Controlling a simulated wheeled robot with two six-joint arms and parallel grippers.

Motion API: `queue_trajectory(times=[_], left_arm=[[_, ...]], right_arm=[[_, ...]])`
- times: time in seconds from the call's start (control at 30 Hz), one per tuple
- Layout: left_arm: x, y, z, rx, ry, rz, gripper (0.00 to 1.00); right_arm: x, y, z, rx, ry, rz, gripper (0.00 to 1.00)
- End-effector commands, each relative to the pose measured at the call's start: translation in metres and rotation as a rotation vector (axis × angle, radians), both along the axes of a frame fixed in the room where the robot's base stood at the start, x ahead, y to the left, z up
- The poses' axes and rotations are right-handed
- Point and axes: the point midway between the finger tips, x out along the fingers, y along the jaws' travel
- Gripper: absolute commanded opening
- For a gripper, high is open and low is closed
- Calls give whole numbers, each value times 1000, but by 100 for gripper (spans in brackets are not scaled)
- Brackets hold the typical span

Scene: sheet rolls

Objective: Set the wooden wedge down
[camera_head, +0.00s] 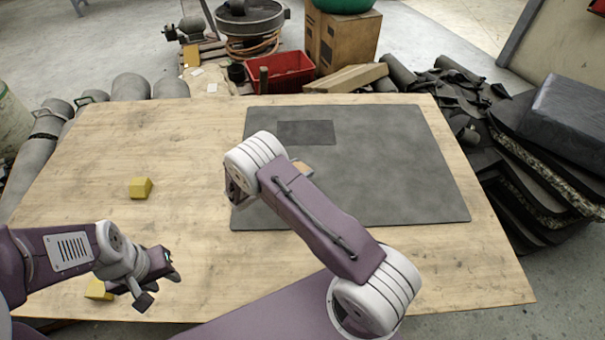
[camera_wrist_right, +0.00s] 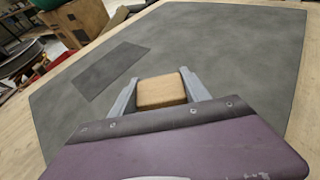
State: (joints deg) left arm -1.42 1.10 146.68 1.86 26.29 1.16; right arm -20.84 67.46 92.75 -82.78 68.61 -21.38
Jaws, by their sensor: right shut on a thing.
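The wooden wedge (camera_wrist_right: 161,90), a small brown block, sits between the two grey fingers of my right gripper (camera_wrist_right: 160,95) in the right wrist view. My right gripper is shut on it. In the head view only a small part of the wedge (camera_head: 303,166) shows beside my right arm, over the left part of the dark mat (camera_head: 400,170). I cannot tell whether it touches the mat. My left gripper (camera_head: 159,286) is open and empty over the table's front left.
A yellow block (camera_head: 140,188) lies on the wooden table (camera_head: 190,140) left of the mat, and another (camera_head: 98,289) lies near my left gripper. A darker rectangular patch (camera_head: 306,132) lies on the mat. A red bin (camera_head: 280,72) stands behind the table.

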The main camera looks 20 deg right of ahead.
Motion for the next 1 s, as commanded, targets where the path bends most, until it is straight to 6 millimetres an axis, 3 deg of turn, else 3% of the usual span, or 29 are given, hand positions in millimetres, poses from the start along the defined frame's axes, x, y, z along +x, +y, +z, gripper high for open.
queue_trajectory(times=[0.13,0.33,0.53,0.9,0.93,1.0], left_arm=[[0,0,-7,0,0,0,36],[0,0,-9,0,0,0,36],[0,0,-20,0,0,0,36],[0,0,-23,0,0,0,36],[0,0,-21,0,0,0,36],[0,0,-21,0,0,0,36]], right_arm=[[19,0,-12,1,-2,-1,11],[22,0,-17,0,1,0,11],[21,1,-52,0,1,1,11],[21,1,-57,0,0,1,11],[21,1,-55,0,0,1,63],[21,1,-55,0,0,1,76]])
